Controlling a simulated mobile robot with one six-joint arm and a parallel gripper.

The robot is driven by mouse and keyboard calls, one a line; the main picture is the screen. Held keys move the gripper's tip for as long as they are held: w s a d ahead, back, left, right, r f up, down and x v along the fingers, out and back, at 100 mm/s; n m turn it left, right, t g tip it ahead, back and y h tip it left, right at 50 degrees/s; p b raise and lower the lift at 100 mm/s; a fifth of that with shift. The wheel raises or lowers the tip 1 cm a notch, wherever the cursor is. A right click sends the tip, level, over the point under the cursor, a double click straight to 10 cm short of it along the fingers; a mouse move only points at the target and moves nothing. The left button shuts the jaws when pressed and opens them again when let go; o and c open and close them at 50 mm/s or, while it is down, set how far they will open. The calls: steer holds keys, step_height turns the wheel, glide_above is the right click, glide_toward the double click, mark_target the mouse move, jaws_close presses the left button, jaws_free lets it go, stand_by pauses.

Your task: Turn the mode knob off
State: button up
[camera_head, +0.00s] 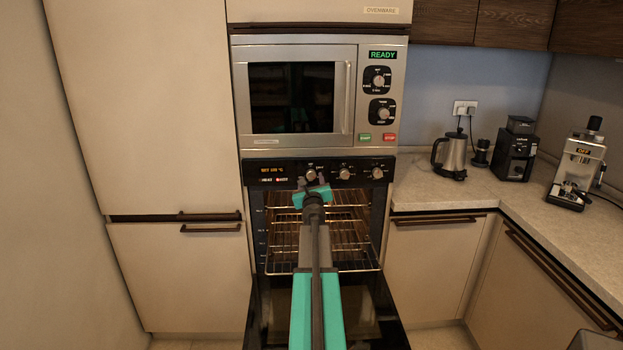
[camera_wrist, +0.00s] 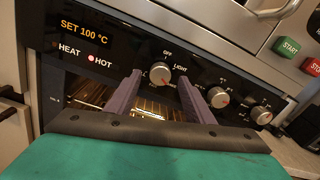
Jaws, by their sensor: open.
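The mode knob (camera_wrist: 160,72) is the leftmost round silver knob on the black oven panel, with OFF and LIGHT printed around it. Its red mark appears at the lower side, away from OFF. In the head view the mode knob (camera_head: 311,174) shows just above my gripper (camera_head: 312,188). In the wrist view my gripper (camera_wrist: 161,79) is open, with one purple finger on each side of the knob. The fingertips are close to the knob; I cannot tell whether they touch it.
The oven display (camera_wrist: 84,32) reads SET 100 °C, with a lit dot by HOT. Two more knobs (camera_wrist: 218,97) (camera_wrist: 261,115) sit to the right. The oven door (camera_head: 268,312) is open below my arm, exposing wire racks (camera_head: 285,240). A microwave (camera_head: 300,95) is above.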

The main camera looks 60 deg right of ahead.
mark_target(311, 176)
steer(key=shift+x, duration=1.7)
steer(key=c, duration=1)
